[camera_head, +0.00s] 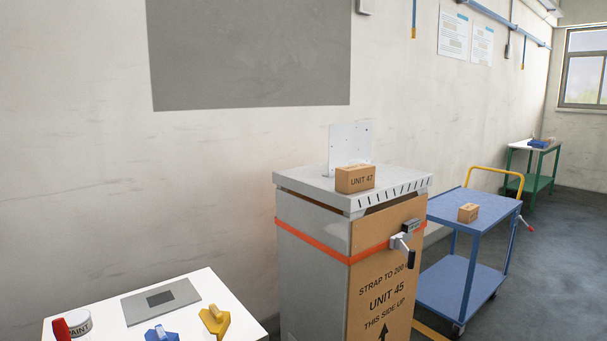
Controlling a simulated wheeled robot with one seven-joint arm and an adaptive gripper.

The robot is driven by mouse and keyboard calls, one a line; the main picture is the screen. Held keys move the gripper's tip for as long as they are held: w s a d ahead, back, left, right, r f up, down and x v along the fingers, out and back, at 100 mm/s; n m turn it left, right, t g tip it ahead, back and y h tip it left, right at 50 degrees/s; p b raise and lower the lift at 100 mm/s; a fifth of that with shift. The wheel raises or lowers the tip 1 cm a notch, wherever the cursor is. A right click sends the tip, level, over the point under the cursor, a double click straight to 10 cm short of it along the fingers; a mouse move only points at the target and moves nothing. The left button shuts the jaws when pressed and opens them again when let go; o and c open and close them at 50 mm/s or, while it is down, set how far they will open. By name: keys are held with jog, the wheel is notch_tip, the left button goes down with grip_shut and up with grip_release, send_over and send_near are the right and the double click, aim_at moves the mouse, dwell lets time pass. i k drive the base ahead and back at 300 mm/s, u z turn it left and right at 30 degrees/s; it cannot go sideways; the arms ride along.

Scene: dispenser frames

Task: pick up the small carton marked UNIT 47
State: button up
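The small brown carton marked UNIT 47 (355,181) sits upright near the front edge of a grey metal top (300,181), right of the picture's middle. A pale upright plate (349,144) with small holes stands just behind it. Below the top is a tall cabinet-like box with a brown front marked UNIT 45 (378,300). An orange strap (310,239) runs around it to a buckle with a dark-tipped handle (404,246). My gripper is not in view.
A white table (222,292) at lower left holds a grey plate (161,301), a paint tin (76,323), and blue and yellow pieces. A blue cart (455,209) on the right carries another small brown carton (468,213). A green-framed table (543,163) stands farther back. Floor is open at right.

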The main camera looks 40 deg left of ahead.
aim_at(350, 180)
jog(key=u, duration=0.9)
jog(key=i, duration=0.85)
jog(key=u, duration=0.8)
